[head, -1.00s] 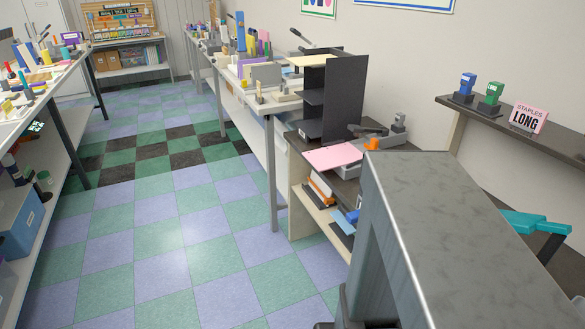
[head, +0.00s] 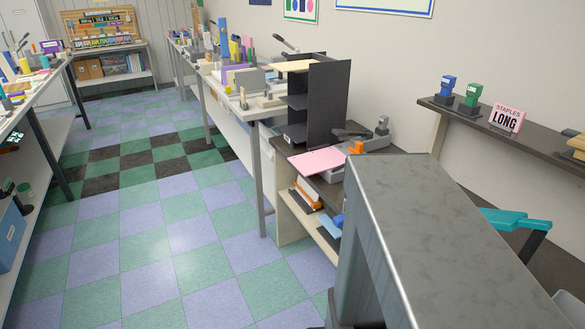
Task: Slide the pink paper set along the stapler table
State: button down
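The pink paper set (head: 316,160) lies flat on the dark top of the stapler table (head: 345,182), its front edge near the table's front-left side. A grey stapler with an orange part (head: 362,145) stands against the paper's right end. My gripper is not in view, and a large grey part of my own body hides the table's near right portion.
A black shelf unit (head: 327,100) stands just behind the paper. Shelves below the table hold orange and blue items (head: 309,196). The checkered floor (head: 170,230) at left is clear.

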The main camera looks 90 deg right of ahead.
aim_at(318, 161)
jog(key=u, duration=0.2)
jog(key=k, duration=0.55)
jog(key=z, duration=1.05)
jog(key=i, duration=0.8)
jog(key=z, duration=0.2)
